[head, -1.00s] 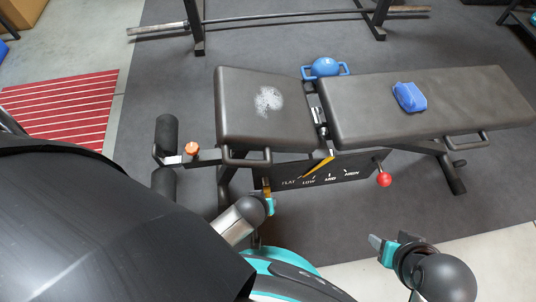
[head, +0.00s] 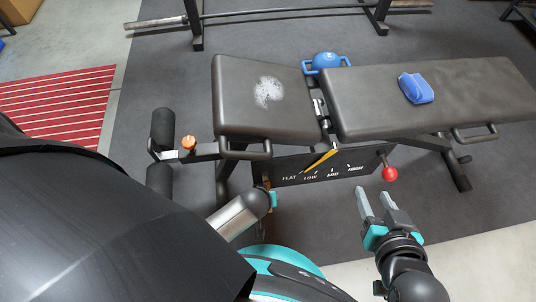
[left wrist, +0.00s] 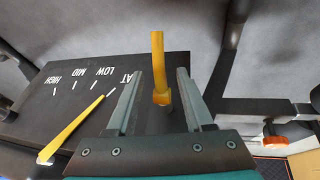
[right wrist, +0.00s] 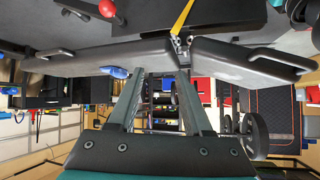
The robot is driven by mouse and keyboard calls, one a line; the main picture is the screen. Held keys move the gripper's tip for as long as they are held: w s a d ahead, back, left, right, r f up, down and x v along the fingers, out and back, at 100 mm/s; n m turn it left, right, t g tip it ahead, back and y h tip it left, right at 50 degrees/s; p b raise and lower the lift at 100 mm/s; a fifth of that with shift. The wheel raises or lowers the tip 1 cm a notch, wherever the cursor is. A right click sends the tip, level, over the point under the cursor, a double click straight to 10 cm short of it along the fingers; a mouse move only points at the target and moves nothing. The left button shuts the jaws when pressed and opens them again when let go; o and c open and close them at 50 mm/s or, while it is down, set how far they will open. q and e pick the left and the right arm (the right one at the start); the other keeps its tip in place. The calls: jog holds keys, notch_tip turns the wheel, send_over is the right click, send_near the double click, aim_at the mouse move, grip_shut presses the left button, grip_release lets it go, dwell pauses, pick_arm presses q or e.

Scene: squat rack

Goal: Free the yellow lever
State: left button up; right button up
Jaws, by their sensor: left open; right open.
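The yellow lever (left wrist: 158,68) stands upright beside the bench's black side plate in the left wrist view. My left gripper (left wrist: 160,78) is open, with one finger on each side of the lever and visible gaps. In the head view only a small yellow piece (head: 267,185) shows there, and my left arm mostly hides that gripper. A separate yellow pointer (head: 322,160) lies on the plate (head: 330,175) marked FLAT, LOW, MID, HIGH, pointing near FLAT and LOW. My right gripper (head: 372,194) is open and empty in front of the bench, below the red ball knob (head: 390,174).
The bench has a seat pad (head: 235,95) with a white patch and a backrest (head: 470,90) holding a blue cloth (head: 415,88). A blue kettlebell-like object (head: 326,63) is behind. An orange knob (head: 188,142) and foam rollers are at left. Floor at right front is clear.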

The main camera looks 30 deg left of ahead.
pick_arm(q)
jog(key=shift+b+x, duration=0.65)
jog(key=shift+x, duration=0.3)
jog(key=shift+w+f+b, duration=0.2)
jog(key=shift+f+b, duration=0.2)
jog(key=shift+f, duration=0.05)
pick_arm(e)
jog(key=shift+w+a+r+t+y, duration=0.1)
jog(key=shift+a+r+t+y, duration=0.2)
jog(key=shift+a+t, duration=0.35)
jog(key=shift+w+a+r+t+y, duration=0.1)
jog(key=shift+a+r+t+y, duration=0.2)
jog(key=shift+a+t, duration=0.35)
jog(key=shift+w+a+r+t+y, duration=0.1)
jog(key=shift+a+r+t+y, duration=0.2)
jog(key=shift+a+t, duration=0.3)
jog(key=shift+d, duration=0.1)
pick_arm(q)
grip_shut()
